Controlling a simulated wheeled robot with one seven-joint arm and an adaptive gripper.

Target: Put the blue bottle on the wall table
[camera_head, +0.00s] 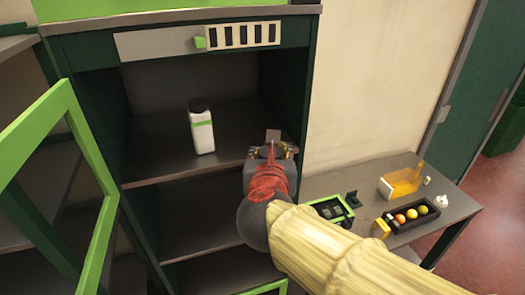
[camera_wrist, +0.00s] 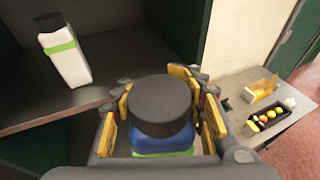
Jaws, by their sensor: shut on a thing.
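The blue bottle (camera_wrist: 165,140) is between the yellow-padded fingers of my gripper (camera_wrist: 165,112) in the wrist view. It has a black cap and a bit of green shows below the blue. My gripper is shut on it. In the head view my gripper (camera_head: 268,150) is at the right side of the open cabinet, and my arm hides most or all of the bottle. The wall table (camera_head: 335,183) stands to the right of the cabinet against the wall; it also shows in the wrist view (camera_wrist: 232,88).
A white bottle (camera_head: 201,128) with a green band stands on the cabinet shelf (camera_head: 165,165). On the table are a black tray (camera_head: 395,226) with orange and yellow balls, an orange-yellow clear holder (camera_head: 402,183) and a green-edged box (camera_head: 328,208). A green-framed door (camera_head: 85,150) hangs open at left.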

